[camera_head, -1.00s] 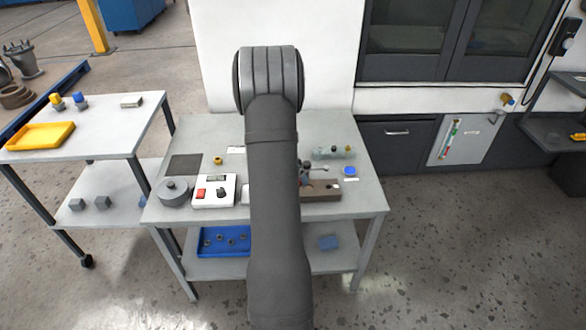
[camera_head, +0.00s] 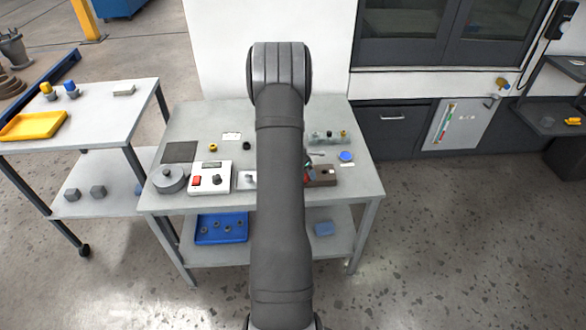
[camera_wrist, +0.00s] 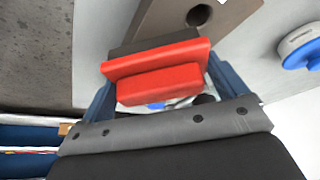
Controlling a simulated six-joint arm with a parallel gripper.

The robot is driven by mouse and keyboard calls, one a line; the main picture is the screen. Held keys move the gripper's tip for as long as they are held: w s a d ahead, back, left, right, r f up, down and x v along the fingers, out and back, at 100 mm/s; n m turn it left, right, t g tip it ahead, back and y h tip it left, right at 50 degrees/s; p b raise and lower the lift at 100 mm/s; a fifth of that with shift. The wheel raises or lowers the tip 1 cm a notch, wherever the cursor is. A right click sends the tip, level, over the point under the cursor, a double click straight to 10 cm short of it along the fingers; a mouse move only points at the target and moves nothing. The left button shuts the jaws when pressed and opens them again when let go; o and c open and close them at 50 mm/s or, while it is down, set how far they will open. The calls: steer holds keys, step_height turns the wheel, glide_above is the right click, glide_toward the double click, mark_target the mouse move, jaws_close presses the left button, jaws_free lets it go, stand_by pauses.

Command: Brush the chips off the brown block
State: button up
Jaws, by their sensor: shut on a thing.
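The brown block (camera_head: 322,177) lies on the grey table, right of my arm in the head view, which hides its left part. In the wrist view the block (camera_wrist: 170,16) is at the top, with a round dark hole in its face. My gripper (camera_wrist: 162,92) is shut on a red brush (camera_wrist: 155,62) with a dark bristle strip (camera_wrist: 150,43). The bristle strip overlaps the block's near edge in this view; I cannot tell whether they touch. A small pale spot shows on the block in the head view; I cannot make out separate chips.
A blue round thing (camera_head: 346,156) lies behind and right of the block. Clear bottle-like items (camera_head: 325,138) stand farther back. A white box with a red button (camera_head: 210,178) and a grey round part (camera_head: 169,179) are at the left. The table's right front corner is clear.

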steer(key=shift+d, duration=0.85)
steer(key=shift+a, duration=3.15)
steer(key=shift+w, duration=0.8)
steer(key=shift+w+d, duration=0.15)
steer(key=shift+d, duration=3.25)
steer(key=a, duration=0.6)
steer(key=shift+a, duration=0.3)
steer(key=shift+r, duration=4.1)
